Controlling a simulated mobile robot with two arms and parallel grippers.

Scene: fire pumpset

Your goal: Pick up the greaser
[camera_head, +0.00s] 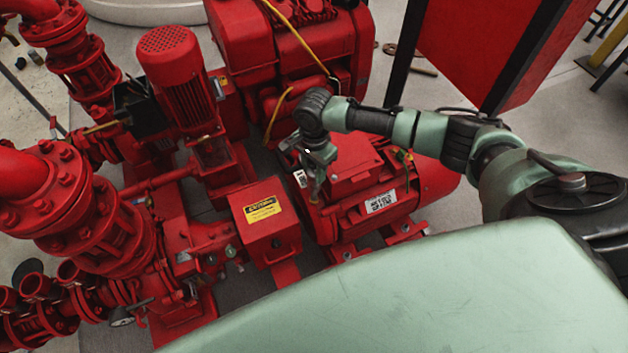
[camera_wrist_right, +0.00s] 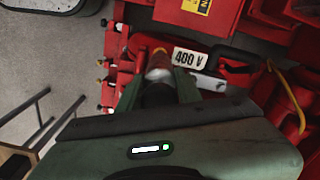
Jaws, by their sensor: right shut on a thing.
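My right gripper (camera_head: 316,182) is at the left end of the red motor (camera_head: 350,185), pointing down beside its casing. In the right wrist view, the gripper (camera_wrist_right: 158,82) is shut on a small, pale and reddish cylindrical piece, the greaser (camera_wrist_right: 158,63), between its fingers. Red parts lie right behind it, so I cannot tell whether it is still touching the motor. In the head view the greaser is too small and covered to make out clearly. My left gripper is not in view.
A red box with a yellow caution label (camera_head: 264,210) stands left of the motor. A white 400 V label (camera_wrist_right: 190,58) is close to the gripper. Red pumps and pipes (camera_head: 95,210) fill the left. A red cabinet (camera_head: 490,45) stands behind. Grey floor is open at right.

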